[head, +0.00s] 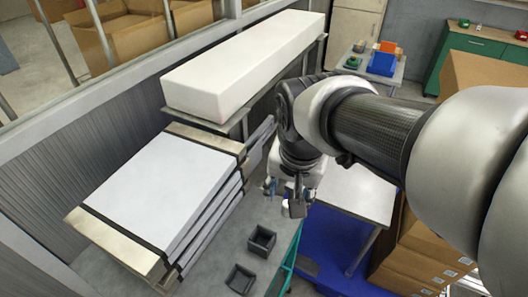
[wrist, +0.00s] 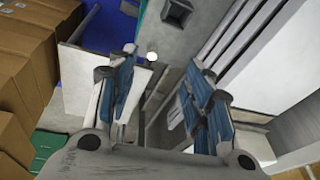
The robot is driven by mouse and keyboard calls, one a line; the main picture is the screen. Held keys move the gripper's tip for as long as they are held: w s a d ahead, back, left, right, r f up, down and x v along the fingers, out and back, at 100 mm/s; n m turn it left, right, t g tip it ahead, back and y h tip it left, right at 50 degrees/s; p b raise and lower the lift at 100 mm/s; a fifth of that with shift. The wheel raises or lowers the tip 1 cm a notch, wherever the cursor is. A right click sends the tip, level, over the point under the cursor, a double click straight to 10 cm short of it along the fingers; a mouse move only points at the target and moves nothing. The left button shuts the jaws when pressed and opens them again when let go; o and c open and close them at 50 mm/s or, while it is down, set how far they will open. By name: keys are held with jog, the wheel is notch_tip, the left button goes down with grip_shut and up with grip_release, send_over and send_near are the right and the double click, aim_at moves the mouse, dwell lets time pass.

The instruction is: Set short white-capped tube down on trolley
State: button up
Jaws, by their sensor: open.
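The tube shows only as a small round white cap (wrist: 152,57) in the wrist view, beyond the fingertips and between them, over the grey top. In the head view a small white spot (head: 286,205) by the fingertips appears to be the same cap; the tube's body is hidden. My gripper (head: 284,196) is open above the far end of the grey trolley top (head: 225,248). In the wrist view its blue-padded fingers (wrist: 162,68) are apart with a gap between them. I cannot tell the exact clearance between cap and fingers.
Two dark open boxes, one nearer (head: 240,279) and one farther (head: 262,241), sit on the trolley. A strapped stack of panels (head: 160,185) stands at left, with a long white block (head: 240,65) behind. A pale table (head: 360,195) and cardboard boxes (head: 425,260) are at right.

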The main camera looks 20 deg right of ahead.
jog(key=s+a+n+t, duration=0.1)
jog(key=s+a+n, duration=0.1)
jog(key=s+n, duration=0.5)
jog(key=s+r, duration=0.1)
jog(key=s, duration=0.2)
jog(key=shift+a+t+y, duration=0.15)
jog(key=shift+t+y, duration=0.15)
jog(key=shift+f+b, duration=0.6)
jog(key=shift+f, duration=0.05)
jog(key=shift+c, duration=0.5)
